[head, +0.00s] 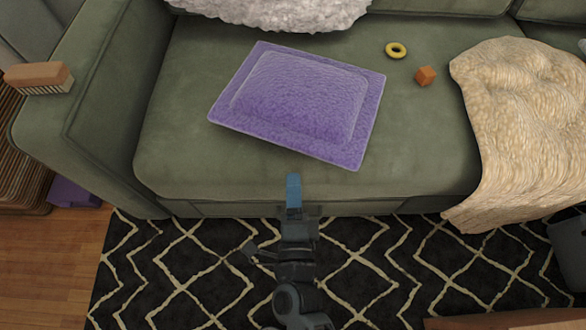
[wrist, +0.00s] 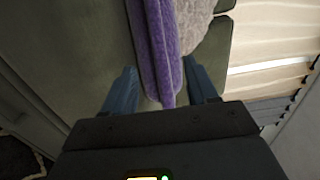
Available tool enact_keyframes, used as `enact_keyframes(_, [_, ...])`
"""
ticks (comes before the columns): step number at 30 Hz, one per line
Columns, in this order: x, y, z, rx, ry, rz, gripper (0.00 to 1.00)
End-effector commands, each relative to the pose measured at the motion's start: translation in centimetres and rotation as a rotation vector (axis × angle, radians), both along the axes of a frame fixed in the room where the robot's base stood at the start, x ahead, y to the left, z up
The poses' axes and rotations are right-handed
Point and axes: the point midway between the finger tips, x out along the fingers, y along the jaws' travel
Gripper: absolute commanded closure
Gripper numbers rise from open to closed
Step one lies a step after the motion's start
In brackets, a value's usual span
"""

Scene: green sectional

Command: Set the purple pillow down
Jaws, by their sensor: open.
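The purple pillow (head: 299,96) lies flat on the green sofa seat (head: 185,110), turned at a slight angle. Its front edge is a little back from the seat's front edge. My gripper (head: 293,180) is at the seat's front, just short of the pillow's near edge in the head view. In the wrist view, the two blue fingers of my gripper (wrist: 163,78) stand apart. The pillow (wrist: 160,45) shows edge-on between them, with a gap on each side. I see no finger pressing on it. How far the fingertips reach past its edge is hard to tell.
A beige throw (head: 530,115) drapes over the seat at right. A yellow ring (head: 396,50) and an orange cube (head: 426,76) lie right of the pillow. A white fluffy cushion (head: 275,10) is behind it. A brush (head: 39,78) rests on the left armrest. The seat left of the pillow is clear.

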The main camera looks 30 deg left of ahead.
Motion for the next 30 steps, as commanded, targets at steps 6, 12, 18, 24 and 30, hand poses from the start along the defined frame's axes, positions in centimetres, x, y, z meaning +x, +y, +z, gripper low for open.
enact_keyframes(6, [-0.7, -0.4, 0.0, 0.001, -0.001, -0.001, 0.42])
enact_keyframes(12, [-0.7, -1.0, 0.0, -0.009, -0.006, -0.005, 0.42])
enact_keyframes(18, [-2.0, -8.0, 0.2, -0.161, -0.079, -0.063, 0.42])
enact_keyframes(24, [-5.9, -18.1, 2.4, -0.453, -0.187, -0.151, 0.42])
enact_keyframes(30, [-11.2, -25.8, 6.1, -0.772, -0.251, -0.222, 0.42])
